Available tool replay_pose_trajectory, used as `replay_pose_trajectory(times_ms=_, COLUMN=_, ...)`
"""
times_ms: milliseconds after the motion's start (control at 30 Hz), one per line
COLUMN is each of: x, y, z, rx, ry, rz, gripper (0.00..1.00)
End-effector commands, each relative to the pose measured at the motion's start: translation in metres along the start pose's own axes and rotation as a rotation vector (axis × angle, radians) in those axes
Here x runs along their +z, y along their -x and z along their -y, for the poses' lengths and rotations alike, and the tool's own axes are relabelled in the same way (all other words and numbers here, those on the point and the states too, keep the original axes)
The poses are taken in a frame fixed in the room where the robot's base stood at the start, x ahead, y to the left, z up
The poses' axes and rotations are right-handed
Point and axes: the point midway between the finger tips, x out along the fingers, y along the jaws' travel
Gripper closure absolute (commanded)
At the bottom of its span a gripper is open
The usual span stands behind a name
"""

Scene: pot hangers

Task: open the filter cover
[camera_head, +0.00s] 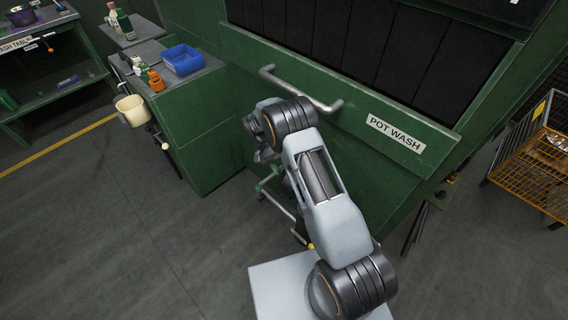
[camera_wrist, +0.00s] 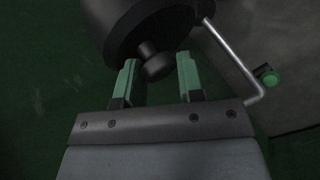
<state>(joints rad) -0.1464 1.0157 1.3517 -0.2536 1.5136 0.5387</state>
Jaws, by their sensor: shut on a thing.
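The filter cover (camera_wrist: 135,22) shows in the wrist view as a dark round body at the top, with a short dark knob (camera_wrist: 153,62) facing me. My gripper (camera_wrist: 158,66) has its two green fingers on either side of the knob and is shut on it. The contact faces are dim and hard to make out. In the head view my arm hides the cover, the knob and the fingertips.
The green pot wash unit (camera_head: 355,140) carries a grey bar handle (camera_head: 300,92) near my arm. An orange wire crate (camera_head: 535,165) stands right. Floor at left is clear.

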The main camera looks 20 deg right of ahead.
Motion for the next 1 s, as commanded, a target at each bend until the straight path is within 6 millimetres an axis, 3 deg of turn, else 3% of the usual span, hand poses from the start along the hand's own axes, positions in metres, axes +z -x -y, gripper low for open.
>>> replay_pose_trajectory(times_ms=33, x=-0.0016, y=-0.0090, z=0.0075, rx=0.000, ry=0.010, rz=0.005, gripper=1.00)
replay_pose_trajectory(times_ms=200, x=-0.0017, y=-0.0123, z=0.0123, rx=0.001, ry=0.011, rz=0.008, gripper=1.00)
replay_pose_trajectory(times_ms=800, x=-0.0028, y=-0.0146, z=0.0128, rx=-0.002, ry=0.008, rz=0.010, gripper=1.00)
replay_pose_trajectory(times_ms=833, x=-0.0028, y=-0.0147, z=0.0127, rx=-0.002, ry=0.007, rz=0.011, gripper=0.63)
replay_pose_trajectory(times_ms=1000, x=-0.0033, y=-0.0152, z=0.0105, rx=-0.002, ry=0.005, rz=0.015, gripper=0.46)
